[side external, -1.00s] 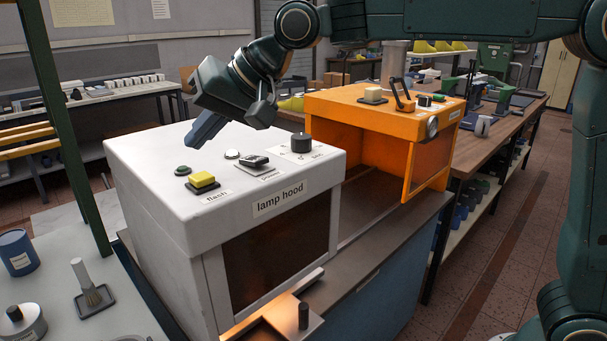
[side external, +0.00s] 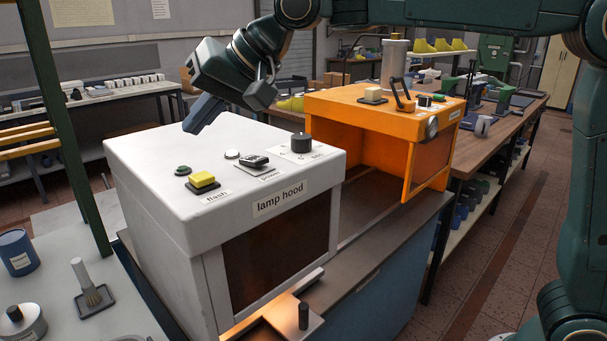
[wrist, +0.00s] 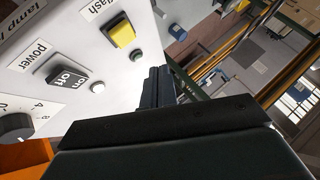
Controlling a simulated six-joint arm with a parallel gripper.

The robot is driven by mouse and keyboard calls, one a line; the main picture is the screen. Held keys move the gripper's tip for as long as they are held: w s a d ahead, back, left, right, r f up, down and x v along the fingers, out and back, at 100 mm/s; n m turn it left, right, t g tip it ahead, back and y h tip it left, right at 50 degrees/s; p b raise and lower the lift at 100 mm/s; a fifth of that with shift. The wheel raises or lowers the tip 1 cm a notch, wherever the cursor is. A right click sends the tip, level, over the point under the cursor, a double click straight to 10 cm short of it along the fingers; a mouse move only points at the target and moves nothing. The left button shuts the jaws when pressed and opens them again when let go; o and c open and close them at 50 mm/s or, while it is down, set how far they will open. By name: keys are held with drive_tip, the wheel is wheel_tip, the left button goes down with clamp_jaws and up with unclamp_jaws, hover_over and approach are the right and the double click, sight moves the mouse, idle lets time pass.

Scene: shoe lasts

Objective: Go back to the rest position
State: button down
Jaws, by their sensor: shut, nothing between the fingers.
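My gripper (side external: 192,128) is shut and empty. It hangs above the back left part of the white lamp hood (side external: 265,262), apart from its controls. In the wrist view its closed fingers (wrist: 156,88) point at the hood's top edge. On the hood's top are a yellow flash button (side external: 202,180), a black power rocker (side external: 254,161), a black knob (side external: 301,143), a green button (side external: 183,170) and a white button (side external: 232,154). The rocker reads on and off in the wrist view (wrist: 68,75).
An orange hood (side external: 385,118) with its own controls stands behind the white one on the bench. A green post (side external: 70,150) rises at the left. The air above the white hood is clear.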

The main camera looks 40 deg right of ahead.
drive_tip(key=s+d+f+h, duration=0.3)
drive_tip(key=s+d, duration=1.1)
drive_tip(key=d, duration=0.1)
drive_tip(key=s+d+f+n+g+h, duration=0.1)
drive_tip(key=s+d+f, duration=0.3)
drive_tip(key=s, duration=0.4)
drive_tip(key=s+d+f+h, duration=0.1)
drive_tip(key=s+d+f, duration=0.4)
drive_tip(key=s, duration=0.3)
drive_tip(key=shift+s+d+f+n+g, duration=0.2)
drive_tip(key=shift+s+f+n+g, duration=0.2)
drive_tip(key=shift+f, duration=0.5)
